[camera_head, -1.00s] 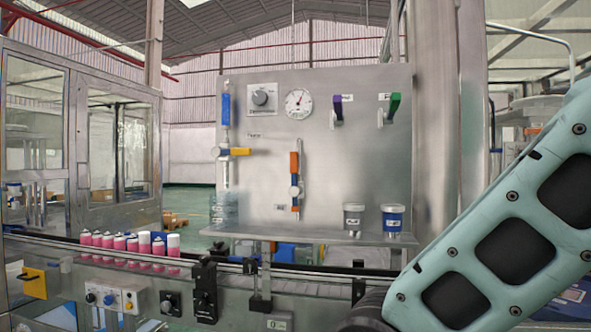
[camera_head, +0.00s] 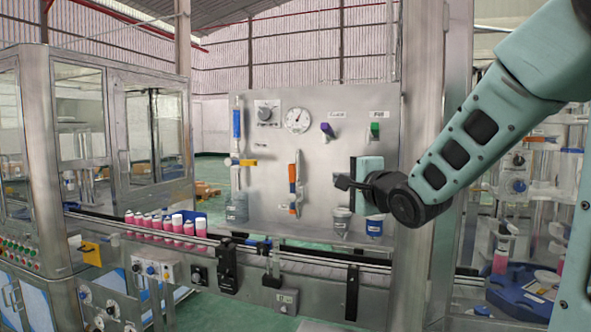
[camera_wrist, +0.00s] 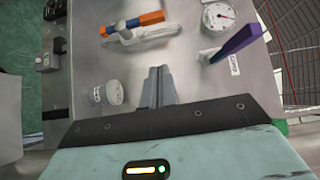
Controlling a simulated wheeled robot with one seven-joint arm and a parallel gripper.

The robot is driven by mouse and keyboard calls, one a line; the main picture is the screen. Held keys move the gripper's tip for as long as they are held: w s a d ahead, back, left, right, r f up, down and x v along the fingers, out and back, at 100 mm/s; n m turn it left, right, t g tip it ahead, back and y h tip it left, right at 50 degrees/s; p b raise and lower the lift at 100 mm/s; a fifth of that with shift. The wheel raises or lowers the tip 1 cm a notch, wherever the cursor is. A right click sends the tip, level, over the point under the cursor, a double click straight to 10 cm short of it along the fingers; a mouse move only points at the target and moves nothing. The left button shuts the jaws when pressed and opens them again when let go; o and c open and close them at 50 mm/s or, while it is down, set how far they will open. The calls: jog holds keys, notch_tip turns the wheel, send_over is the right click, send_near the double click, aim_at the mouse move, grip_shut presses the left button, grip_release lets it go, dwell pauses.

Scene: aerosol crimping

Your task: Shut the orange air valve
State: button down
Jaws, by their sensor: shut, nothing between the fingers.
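The orange air valve (camera_head: 293,174) is on a steel panel (camera_head: 275,222). Its orange handle points up, in line with its vertical pipe, with a blue part below the handle. In the wrist view the orange handle (camera_wrist: 151,18) lies along the pale pipe, at the top centre. My gripper (camera_head: 339,182) is to the right of the valve in the head view, apart from it. In the wrist view my gripper's fingers (camera_wrist: 158,73) are together and empty, below the valve in the picture. Nothing hides the handle.
A yellow-handled valve (camera_head: 243,162) is left of the orange one, its handle crosswise. Purple (camera_head: 327,129) and green (camera_head: 375,130) handles and a gauge (camera_head: 297,120) sit above. Pink cans (camera_head: 160,225) stand on the conveyor.

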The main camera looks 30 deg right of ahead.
jog(key=p, duration=0.4)
send_near(294, 183)
jog(key=w+d+r, duration=0.3)
jog(key=w+d, duration=0.1)
jog(key=d, duration=0.1)
jog(key=w+a, duration=0.1)
jog(key=w+a+p, duration=0.1)
jog(key=w, duration=0.1)
jog(key=shift+a+f, duration=0.25)
jog(key=shift+f, duration=0.05)
jog(key=shift+r+p, duration=0.15)
jog(key=shift+p, duration=0.2)
